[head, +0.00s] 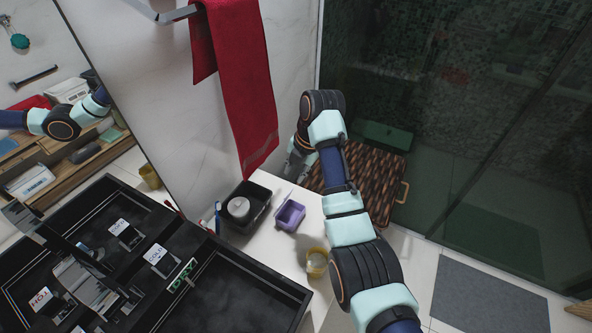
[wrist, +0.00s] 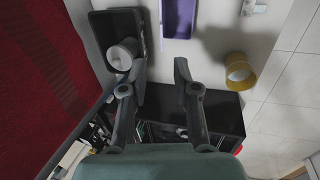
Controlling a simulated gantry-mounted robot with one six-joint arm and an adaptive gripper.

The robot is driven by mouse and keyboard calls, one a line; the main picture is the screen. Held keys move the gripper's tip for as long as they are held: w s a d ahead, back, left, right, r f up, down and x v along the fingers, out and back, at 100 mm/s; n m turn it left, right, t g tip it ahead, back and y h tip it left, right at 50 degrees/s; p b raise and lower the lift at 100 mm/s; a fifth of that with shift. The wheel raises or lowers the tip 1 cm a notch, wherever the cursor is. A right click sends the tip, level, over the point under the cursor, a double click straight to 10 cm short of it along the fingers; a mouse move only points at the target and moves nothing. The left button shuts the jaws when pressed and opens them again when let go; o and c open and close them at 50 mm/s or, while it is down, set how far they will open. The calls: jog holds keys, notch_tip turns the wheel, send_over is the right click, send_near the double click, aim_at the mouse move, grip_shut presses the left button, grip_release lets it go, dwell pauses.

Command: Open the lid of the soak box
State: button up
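A small purple box (head: 290,214), which I take to be the soak box, sits on the white counter right of a black tray. It also shows at the top edge of the wrist view (wrist: 178,18), partly cut off. Whether its lid is open or shut is too small to tell. My gripper (head: 298,168) is above and behind the box in the head view, pointing down and partly hidden by my arm. In the wrist view my gripper (wrist: 160,68) has its two fingers apart with nothing between them, and the box lies beyond the fingertips.
The black tray (head: 262,217) holds a grey-white round container (head: 238,208); the left finger overlaps it in the wrist view. A yellow cup (head: 317,262) stands nearer the counter's front. A red towel (head: 240,80) hangs at the left. Black sinks (head: 290,287) fill the lower left.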

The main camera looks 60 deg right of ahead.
jog(key=shift+s+f+m, duration=0.1)
jog(key=shift+f+m, duration=0.15)
jog(key=shift+m, duration=0.25)
jog(key=c, duration=0.4)
jog(key=f+m, duration=0.1)
jog(key=m, duration=0.2)
jog(key=s+f+m+t+p, duration=0.1)
jog(key=m, duration=0.2)
jog(key=s+d+f+m, duration=0.1)
jog(key=m, duration=0.2)
jog(key=shift+s+f+m+t+y, duration=0.1)
jog(key=shift+f+m+t+y, duration=0.2)
jog(key=shift+m+t, duration=0.1)
grip_shut()
jog(key=s+a+f+n+t+p, duration=0.1)
jog(key=s+f+n+t+p, duration=0.25)
jog(key=n, duration=1.05)
jog(key=s+f+n+t+p, duration=0.15)
jog(key=s+n+t, duration=0.4)
jog(key=n, duration=0.95)
jog(key=w+f+b, duration=0.2)
jog(key=w, duration=0.3)
jog(key=w+f+g+b, duration=0.1)
jog(key=w+f+b, duration=0.1)
jog(key=w, duration=0.4)
jog(key=shift+w+a+b, duration=0.15)
jog(key=shift+w+b, duration=0.15)
jog(key=shift+b, duration=0.55)
